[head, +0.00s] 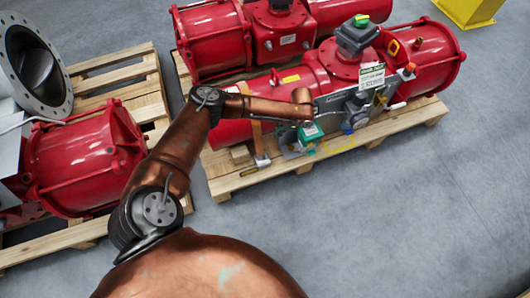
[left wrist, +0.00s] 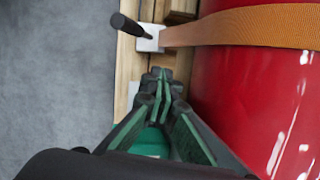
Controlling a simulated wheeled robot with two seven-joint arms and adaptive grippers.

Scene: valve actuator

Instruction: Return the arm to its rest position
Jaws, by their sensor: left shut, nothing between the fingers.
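My left arm reaches across the head view from the bottom left. My left gripper (head: 303,146), with green parts, is beside the near red actuator at its control panel. In the left wrist view the gripper's dark fingers with green pads (left wrist: 160,88) are together and hold nothing. The red actuator cylinder (left wrist: 270,95) is to their right. An orange strap (left wrist: 240,27) with a metal buckle and black handle (left wrist: 130,26) lies ahead of the fingertips, apart from them. My right gripper is in neither view.
The near actuator (head: 420,55) rests on a wooden pallet (head: 235,180) with a panel of fittings (head: 358,105). Another red actuator (head: 85,160) stands on a pallet at left, and one (head: 210,40) behind. A yellow block (head: 468,10) is at top right. Grey floor (head: 420,200) is clear at lower right.

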